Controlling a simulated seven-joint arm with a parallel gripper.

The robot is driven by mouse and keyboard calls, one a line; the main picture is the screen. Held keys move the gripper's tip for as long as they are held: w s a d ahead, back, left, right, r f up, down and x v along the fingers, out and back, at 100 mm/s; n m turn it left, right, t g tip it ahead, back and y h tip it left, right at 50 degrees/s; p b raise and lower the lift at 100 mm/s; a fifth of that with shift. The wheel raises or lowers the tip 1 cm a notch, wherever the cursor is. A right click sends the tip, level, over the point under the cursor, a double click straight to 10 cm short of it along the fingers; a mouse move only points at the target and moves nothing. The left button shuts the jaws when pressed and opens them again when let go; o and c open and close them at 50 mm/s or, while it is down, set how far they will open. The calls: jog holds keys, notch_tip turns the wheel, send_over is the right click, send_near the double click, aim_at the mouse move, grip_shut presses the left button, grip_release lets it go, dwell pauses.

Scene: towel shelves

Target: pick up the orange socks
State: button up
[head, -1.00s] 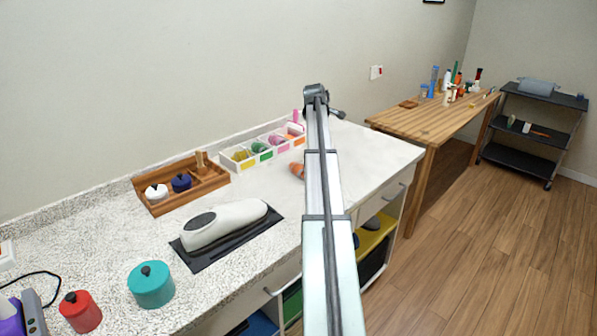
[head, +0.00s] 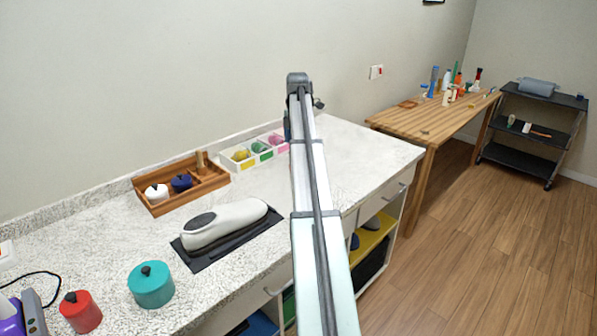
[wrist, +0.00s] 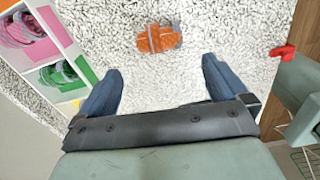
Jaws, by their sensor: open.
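The orange socks (wrist: 158,38) lie as a small folded bundle on the speckled white counter in the wrist view. In the head view they are hidden behind my arm. My gripper (wrist: 162,66) is open and empty, its two blue-grey fingers spread apart. The socks show beyond the fingertips, roughly centred between them, and nothing touches them. The height of the fingers above the counter is hard to tell.
A white divided box (head: 246,154) with yellow, green and pink bundles stands near the wall; it also shows beside the left finger (wrist: 67,57). A wooden tray (head: 152,208), an iron-like white appliance (head: 228,222) and a teal pot (head: 151,288) stand further left. The counter's right part is clear.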

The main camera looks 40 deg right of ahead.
jog(key=f, duration=1.1)
jog(key=shift+d+f, duration=0.2)
jog(key=shift+f, duration=0.05)
jog(key=shift+c, duration=0.3)
jog(key=c, duration=0.8)
